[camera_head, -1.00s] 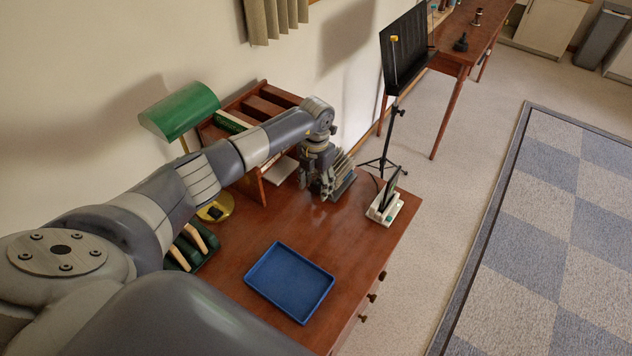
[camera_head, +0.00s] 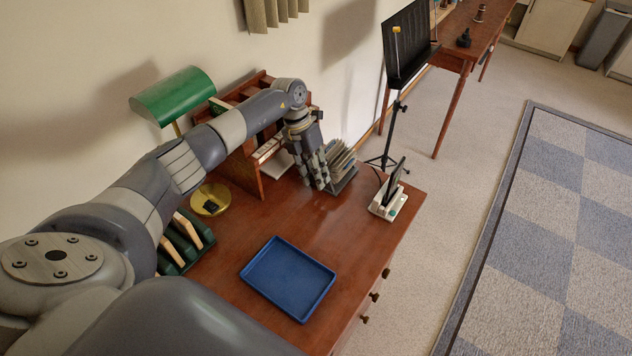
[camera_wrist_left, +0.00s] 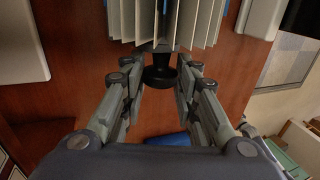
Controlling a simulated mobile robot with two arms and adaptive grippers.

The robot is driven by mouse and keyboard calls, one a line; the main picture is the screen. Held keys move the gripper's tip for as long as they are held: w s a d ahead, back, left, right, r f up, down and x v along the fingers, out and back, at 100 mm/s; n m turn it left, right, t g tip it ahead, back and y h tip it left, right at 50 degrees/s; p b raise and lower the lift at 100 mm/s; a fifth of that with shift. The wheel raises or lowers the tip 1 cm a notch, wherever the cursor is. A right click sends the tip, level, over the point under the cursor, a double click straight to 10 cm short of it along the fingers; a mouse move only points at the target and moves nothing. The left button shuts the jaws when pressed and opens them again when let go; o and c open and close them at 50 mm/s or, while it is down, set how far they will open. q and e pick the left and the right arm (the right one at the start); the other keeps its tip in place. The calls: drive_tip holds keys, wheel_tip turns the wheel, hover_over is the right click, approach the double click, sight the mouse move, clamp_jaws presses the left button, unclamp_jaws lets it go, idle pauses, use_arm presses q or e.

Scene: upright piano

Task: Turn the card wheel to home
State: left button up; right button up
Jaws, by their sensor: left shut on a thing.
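The card wheel (camera_head: 342,158), a fan of upright pale cards, stands on the brown desk near its back edge. In the left wrist view its cards (camera_wrist_left: 168,20) fill the top middle, with a dark round knob (camera_wrist_left: 160,77) below them. My left gripper (camera_head: 319,183) points down beside the wheel, on its left in the head view. In the left wrist view its fingers (camera_wrist_left: 162,82) are on both sides of the knob and shut on it. The fingertip contact is partly hidden. My right gripper is not in view.
A blue tray (camera_head: 288,279) lies on the desk front. A white stand with a dark upright panel (camera_head: 388,199) is right of the wheel. A wooden organiser (camera_head: 243,165), green lamp (camera_head: 173,95) and green rack (camera_head: 184,243) are to the left. The desk middle is clear.

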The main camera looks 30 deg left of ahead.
use_arm(q)
drive_tip(key=shift+s+a+f+h+b, duration=0.1)
drive_tip(key=shift+a+f+h+b, duration=0.1)
drive_tip(key=shift+f+h+b, duration=0.55)
drive_tip(key=shift+r+h+b, duration=0.25)
drive_tip(key=shift+r+b, duration=0.2)
drive_tip(key=shift+b, duration=0.3)
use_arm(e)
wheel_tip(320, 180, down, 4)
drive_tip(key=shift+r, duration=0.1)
use_arm(q)
drive_tip(key=shift+r, duration=0.1)
drive_tip(key=o, duration=1.1)
drive_tip(key=shift+c, duration=0.2)
drive_tip(key=shift+r, duration=0.1)
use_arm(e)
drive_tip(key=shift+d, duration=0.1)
use_arm(q)
drive_tip(key=shift+r, duration=0.3)
wheel_tip(320, 180, up, 9)
drive_tip(key=shift+r, duration=0.15)
